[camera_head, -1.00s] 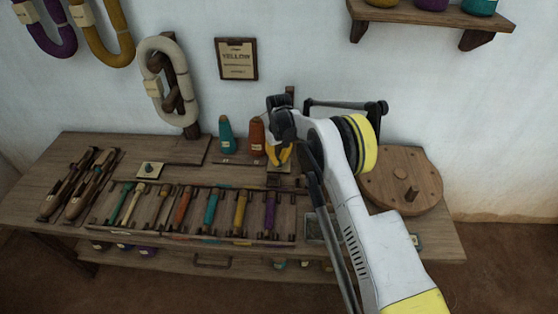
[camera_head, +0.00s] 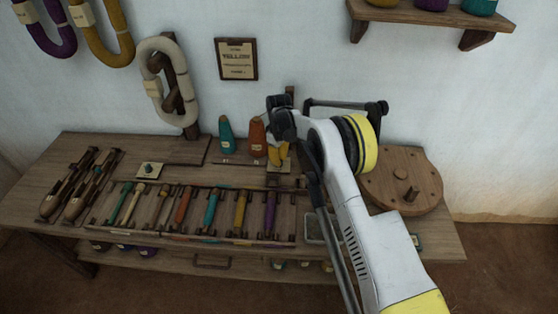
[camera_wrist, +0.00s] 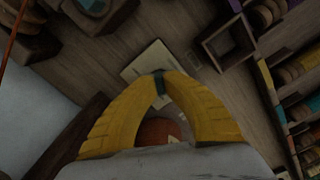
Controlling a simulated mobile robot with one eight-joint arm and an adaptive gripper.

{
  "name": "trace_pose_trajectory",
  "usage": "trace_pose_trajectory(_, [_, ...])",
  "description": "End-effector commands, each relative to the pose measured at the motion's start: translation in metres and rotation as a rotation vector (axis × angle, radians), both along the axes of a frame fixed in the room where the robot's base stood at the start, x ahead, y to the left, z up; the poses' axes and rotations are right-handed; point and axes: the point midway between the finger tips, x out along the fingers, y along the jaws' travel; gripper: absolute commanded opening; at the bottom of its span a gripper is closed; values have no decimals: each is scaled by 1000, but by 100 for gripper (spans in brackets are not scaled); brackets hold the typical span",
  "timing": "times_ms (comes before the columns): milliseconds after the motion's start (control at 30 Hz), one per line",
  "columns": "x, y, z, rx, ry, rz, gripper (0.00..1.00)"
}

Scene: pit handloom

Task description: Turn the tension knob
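My gripper (camera_wrist: 161,84) has yellow fingers that arch together in the wrist view. Its fingertips are closed around a small dark teal piece, apparently the tension knob (camera_wrist: 159,83), whose shape is mostly hidden. A pale square plate (camera_wrist: 148,61) lies under the fingertips. In the head view my gripper (camera_head: 278,156) points down at this plate (camera_head: 278,169) near the back of the bench, just right of an orange cone (camera_head: 257,135). The orange cone (camera_wrist: 158,130) also shows between the fingers in the wrist view.
A teal cone (camera_head: 227,135) stands left of the orange one. A rack of coloured spools (camera_head: 210,210) lies in front. Another small plate with a dark knob (camera_head: 150,170) is at the left. A round wooden disc with a peg (camera_head: 417,198) is at the right.

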Motion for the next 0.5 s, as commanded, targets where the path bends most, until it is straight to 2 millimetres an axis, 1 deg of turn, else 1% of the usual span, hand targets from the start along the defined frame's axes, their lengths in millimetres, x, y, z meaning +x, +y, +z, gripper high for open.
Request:
trace_pose_trajectory(300, [0,0,0,0,0,1,0])
trace_pose_trajectory(333, [0,0,0,0,0,1,14])
trace_pose_trajectory(400, [0,0,0,0,0,1,32])
trace_pose_trajectory(500, [0,0,0,0,0,1,32])
